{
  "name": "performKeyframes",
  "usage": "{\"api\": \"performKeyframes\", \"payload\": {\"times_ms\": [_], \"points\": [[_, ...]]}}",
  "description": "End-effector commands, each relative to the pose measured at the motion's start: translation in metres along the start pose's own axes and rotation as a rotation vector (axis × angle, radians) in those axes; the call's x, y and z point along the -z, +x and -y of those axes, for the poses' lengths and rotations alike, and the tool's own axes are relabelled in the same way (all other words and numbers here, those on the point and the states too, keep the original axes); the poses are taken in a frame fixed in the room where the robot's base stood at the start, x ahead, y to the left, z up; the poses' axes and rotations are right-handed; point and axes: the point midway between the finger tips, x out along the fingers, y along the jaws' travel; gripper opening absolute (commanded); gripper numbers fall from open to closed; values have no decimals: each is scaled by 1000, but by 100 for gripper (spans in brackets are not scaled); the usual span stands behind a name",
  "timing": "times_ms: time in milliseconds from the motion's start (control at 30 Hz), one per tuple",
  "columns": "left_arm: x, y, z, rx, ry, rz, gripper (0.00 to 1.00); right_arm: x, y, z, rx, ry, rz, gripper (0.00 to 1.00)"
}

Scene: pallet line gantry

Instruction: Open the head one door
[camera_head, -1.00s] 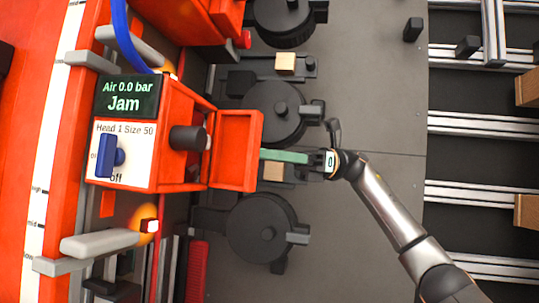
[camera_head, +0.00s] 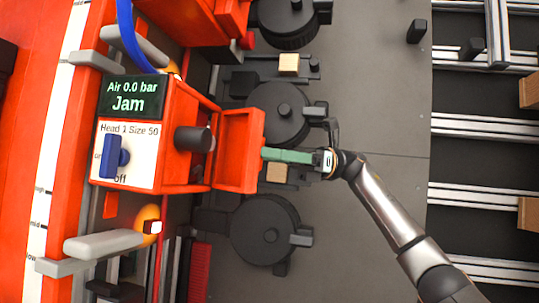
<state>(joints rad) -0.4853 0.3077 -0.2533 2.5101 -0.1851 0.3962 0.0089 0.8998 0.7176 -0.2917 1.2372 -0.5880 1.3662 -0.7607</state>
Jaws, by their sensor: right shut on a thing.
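The head one unit is an orange box (camera_head: 178,100) with a screen (camera_head: 133,97) reading "Air 0.0 bar" and "Jam", and a label reading "Head 1 Size 50". Its orange door (camera_head: 238,175) stands swung out from the box's right side, with a gap between them. A green bar-shaped handle (camera_head: 285,155) sticks out to the right from the door. My right gripper (camera_head: 318,160) is shut on the handle's outer end; its fingers are small and partly hidden. My left gripper is not in view.
A blue knob (camera_head: 110,156) is on the label panel, its pointer near "off". A dark cylinder (camera_head: 190,139) sits between box and door. Black round units (camera_head: 265,229) and small tan blocks (camera_head: 289,64) lie behind.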

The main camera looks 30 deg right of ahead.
Motion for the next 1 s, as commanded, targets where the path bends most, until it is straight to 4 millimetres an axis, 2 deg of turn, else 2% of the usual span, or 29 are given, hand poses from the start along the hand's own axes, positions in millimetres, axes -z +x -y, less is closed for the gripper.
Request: {"api": "performKeyframes", "payload": {"times_ms": [33, 133, 267, 700, 1000], "points": [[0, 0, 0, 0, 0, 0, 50, 3, 2, 6, 16, 10, 1, 48], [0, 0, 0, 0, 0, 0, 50, 4, 0, 7, 18, 12, 2, 48], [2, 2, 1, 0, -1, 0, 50, 3, -11, 8, 20, 13, 3, 48], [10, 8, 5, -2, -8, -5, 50, 0, -102, 1, 4, 3, 5, 48], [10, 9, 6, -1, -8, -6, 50, 0, -124, -1, -3, -2, 3, 48]]}}
